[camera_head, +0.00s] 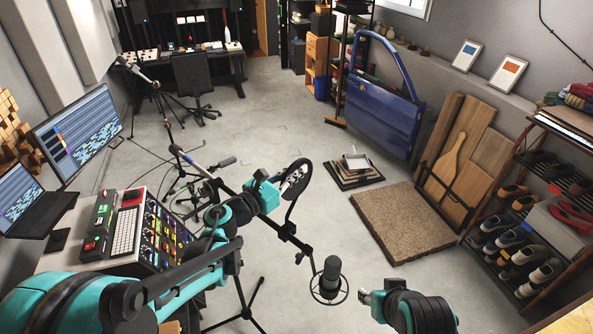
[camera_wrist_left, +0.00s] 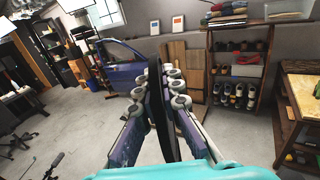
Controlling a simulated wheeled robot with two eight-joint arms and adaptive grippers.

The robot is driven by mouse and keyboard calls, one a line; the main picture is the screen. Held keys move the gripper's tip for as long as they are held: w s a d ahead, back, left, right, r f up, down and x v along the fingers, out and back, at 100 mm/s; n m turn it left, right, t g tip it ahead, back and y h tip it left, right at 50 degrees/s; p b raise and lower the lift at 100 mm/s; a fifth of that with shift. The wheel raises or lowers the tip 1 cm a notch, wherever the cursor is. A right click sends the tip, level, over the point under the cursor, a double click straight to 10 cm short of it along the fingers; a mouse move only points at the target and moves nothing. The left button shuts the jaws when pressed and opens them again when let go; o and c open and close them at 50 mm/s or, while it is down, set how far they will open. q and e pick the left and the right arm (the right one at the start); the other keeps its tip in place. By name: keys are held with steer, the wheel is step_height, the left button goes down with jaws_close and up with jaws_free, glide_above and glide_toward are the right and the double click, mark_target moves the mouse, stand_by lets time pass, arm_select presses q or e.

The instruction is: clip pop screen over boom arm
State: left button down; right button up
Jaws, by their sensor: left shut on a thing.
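The pop screen (camera_head: 303,169) is a dark, thin round screen held in my left gripper (camera_head: 286,184). In the left wrist view the pop screen (camera_wrist_left: 158,105) stands edge-on between the fingers of my left gripper (camera_wrist_left: 162,92). A thin dark stem runs down from the screen to near the boom arm (camera_head: 242,206). I cannot tell whether its lower end touches the boom arm. The boom arm slopes down rightward to the microphone (camera_head: 332,270) in its round shock mount. My right gripper (camera_head: 371,298) is at lower right, right of the microphone; its fingers are mostly hidden.
A desk at left bears an audio mixer (camera_head: 160,240), a laptop (camera_head: 35,205) and a monitor (camera_head: 83,132). A blue car door (camera_head: 385,112) stands behind, with a brown mat (camera_head: 402,220) before it. A shoe rack (camera_head: 520,225) is at right. Tripod legs spread beneath the boom arm.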

arm_select(q)
steer(key=shift+f+b, duration=0.7)
steer(key=shift+f, duration=0.1)
steer(key=c, duration=1.6)
jaws_free()
steer(key=v, duration=1.2)
